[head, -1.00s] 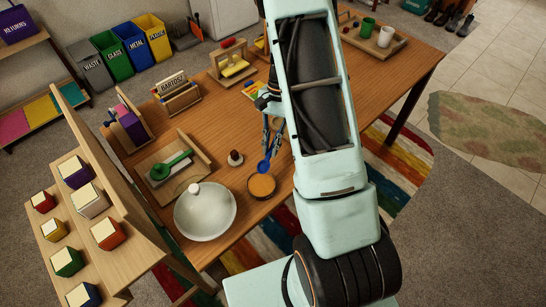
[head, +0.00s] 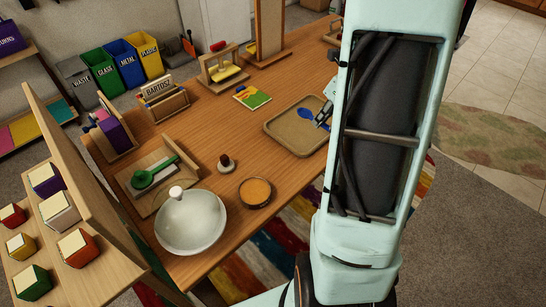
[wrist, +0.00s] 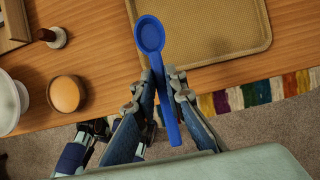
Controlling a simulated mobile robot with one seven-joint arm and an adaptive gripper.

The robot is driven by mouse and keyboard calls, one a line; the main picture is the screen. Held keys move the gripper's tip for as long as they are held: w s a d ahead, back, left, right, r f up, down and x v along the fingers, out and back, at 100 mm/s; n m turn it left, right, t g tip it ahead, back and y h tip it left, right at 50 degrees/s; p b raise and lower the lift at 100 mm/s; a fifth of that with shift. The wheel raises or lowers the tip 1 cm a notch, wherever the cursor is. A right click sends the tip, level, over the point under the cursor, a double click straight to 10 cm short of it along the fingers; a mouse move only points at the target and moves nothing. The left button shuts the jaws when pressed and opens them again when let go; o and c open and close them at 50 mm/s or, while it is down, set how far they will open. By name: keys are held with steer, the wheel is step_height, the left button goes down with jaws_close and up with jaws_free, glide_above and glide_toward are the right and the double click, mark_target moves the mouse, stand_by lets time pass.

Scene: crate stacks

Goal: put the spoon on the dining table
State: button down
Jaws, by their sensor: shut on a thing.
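The blue spoon (head: 309,114) is in my gripper (head: 326,112). In the wrist view, the spoon (wrist: 150,37) lies lengthwise between my two gripper fingers (wrist: 164,80), its round bowl out past the fingertips and its handle running back between them. My gripper is shut on the handle. The spoon's bowl appears over the edge of a tan tray (head: 280,127) on the wooden dining table (head: 222,125); the gap beneath it cannot be told. My arm hides part of the tray and the table's right side.
An orange-filled round bowl (head: 255,193), a white domed lid (head: 190,225) and a small dark-knobbed piece (head: 225,163) stand on the table. A green scoop (head: 150,177) lies in a wooden tray at left. Bare tabletop shows between the book (head: 252,96) and the knobbed piece.

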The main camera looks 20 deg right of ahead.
steer(key=w+a+f, duration=0.3)
steer(key=a+f, duration=0.1)
steer(key=a, duration=0.4)
steer(key=b, duration=0.2)
glide_above(270, 155)
steer(key=s+d, duration=0.1)
steer(key=s, duration=0.1)
steer(key=f, duration=0.4)
steer(key=shift+w+d+f, duration=0.1)
steer(key=shift+w+f, duration=0.15)
steer(key=shift+f, duration=0.35)
steer(key=shift+w+a+f+b, duration=0.1)
steer(key=shift+a+f+b, duration=0.1)
steer(key=shift+f+b, duration=0.5)
steer(key=shift+a+f+b, duration=0.15)
steer(key=shift+f+b, duration=0.15)
steer(key=shift+f, duration=0.7)
steer(key=shift+f, duration=0.15)
steer(key=c, duration=2)
jaws_free()
